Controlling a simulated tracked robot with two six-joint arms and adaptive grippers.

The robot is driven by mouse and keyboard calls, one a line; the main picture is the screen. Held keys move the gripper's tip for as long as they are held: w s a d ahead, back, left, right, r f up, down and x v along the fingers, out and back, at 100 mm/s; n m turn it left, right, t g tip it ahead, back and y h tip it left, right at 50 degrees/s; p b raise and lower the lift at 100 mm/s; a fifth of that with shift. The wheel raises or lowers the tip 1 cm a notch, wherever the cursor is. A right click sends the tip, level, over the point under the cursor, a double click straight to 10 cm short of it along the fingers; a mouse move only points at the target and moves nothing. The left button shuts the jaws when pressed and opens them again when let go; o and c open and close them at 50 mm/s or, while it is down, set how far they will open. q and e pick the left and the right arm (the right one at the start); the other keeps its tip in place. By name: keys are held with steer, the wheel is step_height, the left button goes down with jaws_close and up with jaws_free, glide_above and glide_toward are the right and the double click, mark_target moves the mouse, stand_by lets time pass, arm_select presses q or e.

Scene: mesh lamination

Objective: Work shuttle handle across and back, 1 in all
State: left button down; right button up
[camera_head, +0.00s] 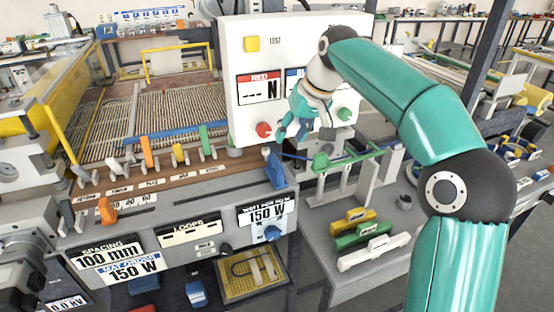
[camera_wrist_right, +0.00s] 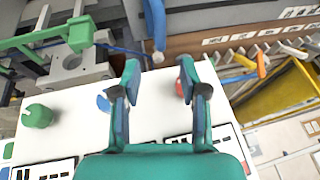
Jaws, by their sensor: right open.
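A blue handle (camera_head: 275,169) stands at the right end of the machine's front deck; I take it for the shuttle handle, though no label on it is readable. A blue bar, likely the same handle, shows in the right wrist view (camera_wrist_right: 154,25), beyond the fingertips. My right gripper (camera_head: 293,130) is in front of the white panel's lower part, above and slightly right of the handle. In the right wrist view its two fingers (camera_wrist_right: 159,75) are spread apart with nothing between them. They look apart from the handle. My left gripper is not in view.
The white test panel (camera_head: 252,75) with a red knob (camera_head: 263,129) stands close behind my right gripper. Orange, yellow and green levers (camera_head: 147,151) line the deck to the left. A green-topped bracket (camera_head: 335,160) stands to the right. Colored blocks (camera_head: 362,233) lie on the lower right bench.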

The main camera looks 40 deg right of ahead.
mark_target(277, 160)
steer(key=x, duration=1)
jaws_close()
